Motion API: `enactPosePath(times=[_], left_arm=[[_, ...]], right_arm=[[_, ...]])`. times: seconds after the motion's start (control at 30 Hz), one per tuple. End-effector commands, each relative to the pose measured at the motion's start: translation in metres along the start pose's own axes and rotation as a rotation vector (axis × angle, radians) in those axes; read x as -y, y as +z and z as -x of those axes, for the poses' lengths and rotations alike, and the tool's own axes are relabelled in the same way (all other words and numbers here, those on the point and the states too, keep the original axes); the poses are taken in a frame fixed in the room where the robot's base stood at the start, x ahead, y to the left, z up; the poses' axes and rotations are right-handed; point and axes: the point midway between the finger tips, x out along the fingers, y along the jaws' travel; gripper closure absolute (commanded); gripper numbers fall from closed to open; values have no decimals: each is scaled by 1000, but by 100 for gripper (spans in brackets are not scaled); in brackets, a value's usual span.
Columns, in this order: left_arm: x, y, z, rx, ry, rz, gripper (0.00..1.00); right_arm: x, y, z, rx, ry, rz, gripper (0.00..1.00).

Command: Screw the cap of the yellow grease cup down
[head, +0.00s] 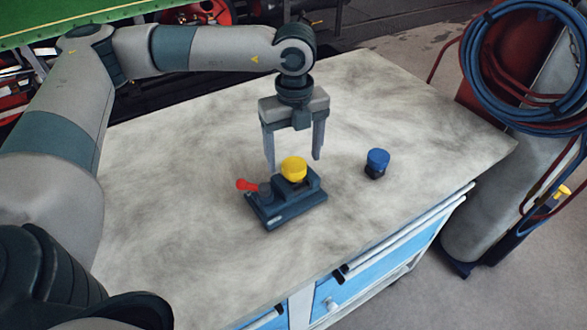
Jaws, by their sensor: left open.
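The yellow cap (294,168) of the grease cup sits on top of a dark blue-grey block (290,208) on the table. A red-ended lever or knob (246,185) sticks out at the block's left side. My left gripper (294,163) points down with its two fingers spread wide. In the picture one finger is left of the yellow cap and the other is right of it. The fingers look a little behind or above the cap, and no contact shows. The cup body under the cap is mostly hidden. My right gripper is not in view.
A blue-capped dark cup (377,163) stands on the table right of the block. The grey table top (420,115) is otherwise clear. Its right front edge has drawers with handles (400,240) below. A gas cylinder with coiled hoses (520,60) stands beyond the right edge.

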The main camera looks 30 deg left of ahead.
Motion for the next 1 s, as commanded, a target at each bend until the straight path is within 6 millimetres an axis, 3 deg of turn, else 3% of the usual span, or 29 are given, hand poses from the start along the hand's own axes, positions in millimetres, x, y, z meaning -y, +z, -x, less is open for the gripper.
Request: enactPosePath(times=[0.5, 0.87, 0.97, 1.0], left_arm=[[0, 0, 30, 1, -1, 0, 28], [0, 0, 33, 0, 0, 0, 28], [0, 0, 33, 0, 0, -1, 44], [0, 0, 33, 0, 0, -4, 44]], right_arm=[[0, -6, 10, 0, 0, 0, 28], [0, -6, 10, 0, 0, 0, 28], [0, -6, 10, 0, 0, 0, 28], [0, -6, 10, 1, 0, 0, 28]])
